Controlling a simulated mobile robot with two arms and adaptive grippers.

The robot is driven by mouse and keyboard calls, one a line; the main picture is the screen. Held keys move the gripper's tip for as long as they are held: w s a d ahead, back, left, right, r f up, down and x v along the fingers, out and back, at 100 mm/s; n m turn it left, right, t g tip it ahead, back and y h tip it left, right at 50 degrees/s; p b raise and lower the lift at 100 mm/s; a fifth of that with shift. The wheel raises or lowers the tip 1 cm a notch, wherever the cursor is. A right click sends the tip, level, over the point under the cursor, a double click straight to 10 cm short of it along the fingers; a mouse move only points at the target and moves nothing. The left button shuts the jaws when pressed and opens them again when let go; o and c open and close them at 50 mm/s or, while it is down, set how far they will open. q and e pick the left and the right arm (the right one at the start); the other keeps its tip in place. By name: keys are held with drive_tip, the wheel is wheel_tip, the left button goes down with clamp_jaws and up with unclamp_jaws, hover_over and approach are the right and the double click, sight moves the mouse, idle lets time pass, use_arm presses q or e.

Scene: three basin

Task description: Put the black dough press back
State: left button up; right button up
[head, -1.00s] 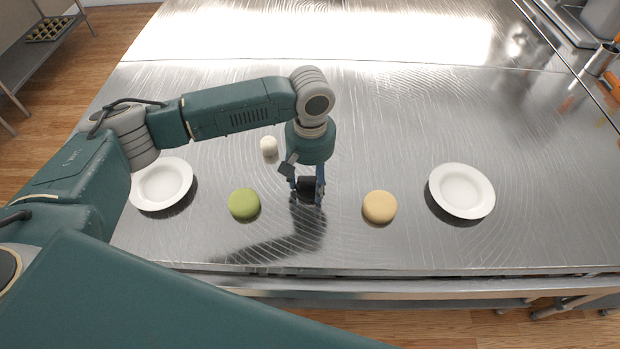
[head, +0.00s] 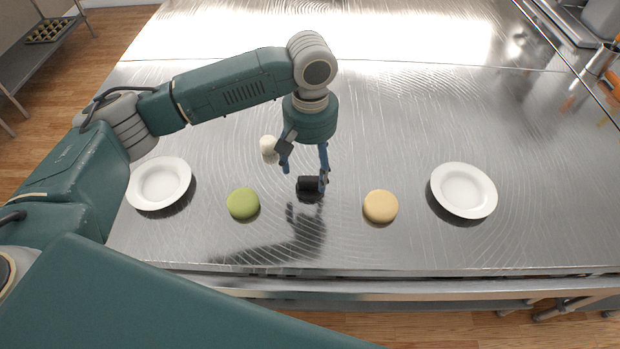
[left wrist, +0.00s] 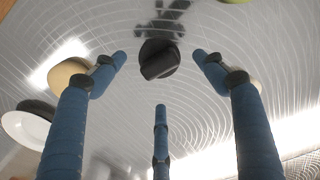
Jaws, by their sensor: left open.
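The black dough press (head: 308,184) stands on the metal table between a green dough piece (head: 243,204) and a yellow one (head: 380,207). It also shows in the left wrist view (left wrist: 159,60), past the fingertips and apart from them. My left gripper (head: 305,176) is open and empty just above the press, its blue fingers spread. In the left wrist view the open fingers (left wrist: 160,75) point toward the press. A white piece (head: 268,147) sits behind and left of the press, beside a finger. My right gripper is not in view.
A white plate (head: 159,184) lies at the left, partly near my arm, and another plate (head: 464,190) at the right. The table's front edge (head: 400,281) is in front. The table's right side is mostly clear.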

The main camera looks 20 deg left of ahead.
sight(310, 179)
use_arm(q)
wheel_tip(310, 179, up, 7)
drive_tip(key=shift+f+b, duration=0.2)
drive_tip(key=shift+b, duration=0.25)
